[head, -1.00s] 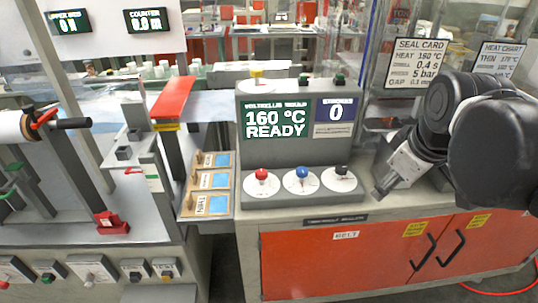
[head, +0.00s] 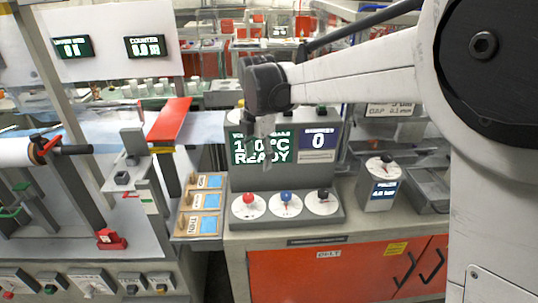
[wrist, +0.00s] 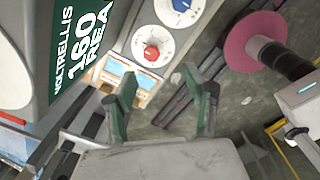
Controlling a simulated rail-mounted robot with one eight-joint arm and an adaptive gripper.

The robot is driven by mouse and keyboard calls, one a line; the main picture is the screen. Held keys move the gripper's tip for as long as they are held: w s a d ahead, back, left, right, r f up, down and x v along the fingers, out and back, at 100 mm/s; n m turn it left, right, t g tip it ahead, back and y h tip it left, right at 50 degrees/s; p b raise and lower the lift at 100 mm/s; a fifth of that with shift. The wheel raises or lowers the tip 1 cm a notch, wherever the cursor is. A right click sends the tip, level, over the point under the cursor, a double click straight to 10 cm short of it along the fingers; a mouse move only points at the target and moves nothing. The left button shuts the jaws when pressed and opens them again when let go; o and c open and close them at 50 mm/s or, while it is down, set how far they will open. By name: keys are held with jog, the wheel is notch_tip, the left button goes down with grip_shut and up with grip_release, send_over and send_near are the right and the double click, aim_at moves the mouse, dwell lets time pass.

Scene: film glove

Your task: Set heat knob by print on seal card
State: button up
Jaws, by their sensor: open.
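The control box (head: 337,208) carries a red knob (head: 249,198), a blue knob (head: 285,197) and a black knob (head: 322,195) on white dials. Their labels are too small to read. My gripper (head: 266,163) hangs above the red and blue knobs, open and empty. In the wrist view the red knob (wrist: 151,53) lies beyond my open fingers (wrist: 168,92), apart from them.
A grey box with a black knob (head: 387,158) stands right of the control box. Wooden-framed cards (head: 205,200) lie left of it. A red bar (head: 169,119) rises at the left. A second display (head: 318,142) reads 0.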

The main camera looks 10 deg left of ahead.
aim_at(248, 195)
jog(key=a+f, duration=0.1)
jog(key=f, duration=0.4)
jog(key=a+f+n+p, duration=0.1)
jog(key=f, duration=0.4)
jog(key=a+f+n, duration=0.1)
jog(key=f, duration=0.4)
jog(key=shift+w+a+f, duration=0.1)
jog(key=shift+a, duration=0.2)
jog(key=c, duration=1.1)
